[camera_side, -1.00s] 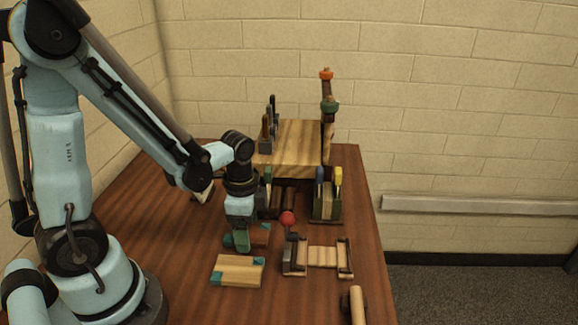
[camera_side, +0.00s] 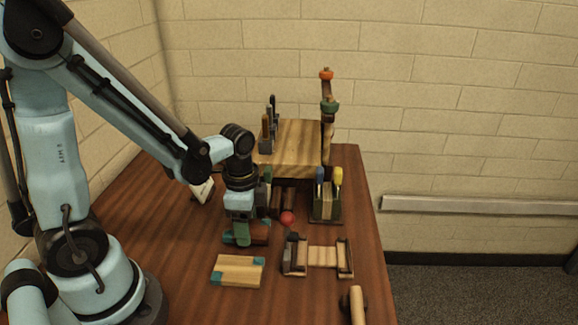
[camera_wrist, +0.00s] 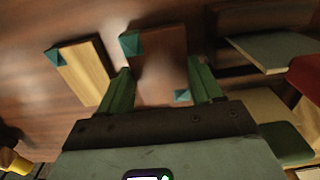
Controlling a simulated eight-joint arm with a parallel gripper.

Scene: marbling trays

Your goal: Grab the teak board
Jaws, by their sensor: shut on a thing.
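The teak board is reddish brown with teal corners. In the wrist view the teak board (camera_wrist: 160,60) lies between the two green fingers of my gripper (camera_wrist: 162,78), which is shut on it. In the side view the teak board (camera_side: 261,234) shows to the right of my gripper (camera_side: 238,237), whose fingers hide its left part. I cannot tell whether the board touches the table.
A pale board (camera_side: 238,270) with teal corners lies just in front. A wooden rack (camera_side: 323,257) and a red ball (camera_side: 287,218) are to the right. A holder with blue and yellow handles (camera_side: 327,207) and a larger wooden block (camera_side: 297,142) stand behind.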

